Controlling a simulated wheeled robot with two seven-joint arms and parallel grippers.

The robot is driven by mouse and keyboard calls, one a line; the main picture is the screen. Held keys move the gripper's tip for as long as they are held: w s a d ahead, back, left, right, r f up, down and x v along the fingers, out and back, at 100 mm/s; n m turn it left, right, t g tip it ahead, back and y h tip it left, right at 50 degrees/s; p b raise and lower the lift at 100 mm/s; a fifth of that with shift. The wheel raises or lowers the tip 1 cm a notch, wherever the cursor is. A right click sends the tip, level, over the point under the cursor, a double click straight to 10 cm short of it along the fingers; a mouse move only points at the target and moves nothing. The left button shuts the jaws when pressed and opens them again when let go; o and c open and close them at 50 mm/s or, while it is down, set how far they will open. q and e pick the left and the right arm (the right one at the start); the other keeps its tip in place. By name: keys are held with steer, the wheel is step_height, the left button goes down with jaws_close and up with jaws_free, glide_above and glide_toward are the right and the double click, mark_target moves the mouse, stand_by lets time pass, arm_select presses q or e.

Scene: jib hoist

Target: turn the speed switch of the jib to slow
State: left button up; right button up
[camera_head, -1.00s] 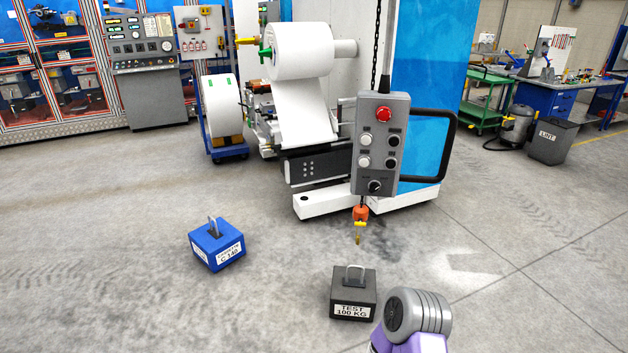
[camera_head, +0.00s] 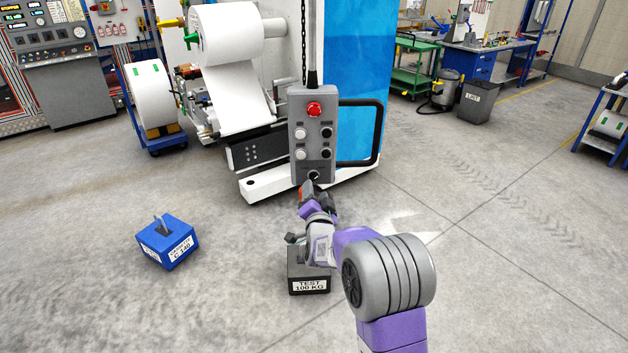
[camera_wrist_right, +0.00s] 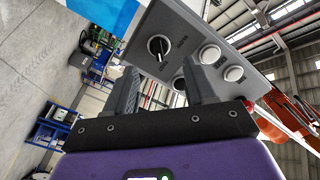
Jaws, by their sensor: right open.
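The grey jib pendant (camera_head: 311,132) hangs in the middle of the head view, with a red button on top and black and white buttons below. Its speed switch (camera_head: 313,175), a black rotary knob with a light pointer line, is at the bottom of the panel. It also shows in the right wrist view (camera_wrist_right: 159,47). My right gripper (camera_head: 313,188) is just below the pendant's lower end. In the right wrist view its two fingers (camera_wrist_right: 160,88) are apart and empty, with the knob ahead between them, not touched as far as I can see. My left gripper is out of view.
A dark 100 kg test weight (camera_head: 308,278) stands on the floor below my right forearm. A blue weight (camera_head: 168,241) is on the left. A black handle (camera_head: 378,135) sticks out right of the pendant. The machine with a white roll (camera_head: 228,35) is behind.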

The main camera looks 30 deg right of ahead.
mark_target(314, 180)
steer(key=shift+x, duration=3.1)
steer(key=shift+f, duration=0.15)
jaws_close()
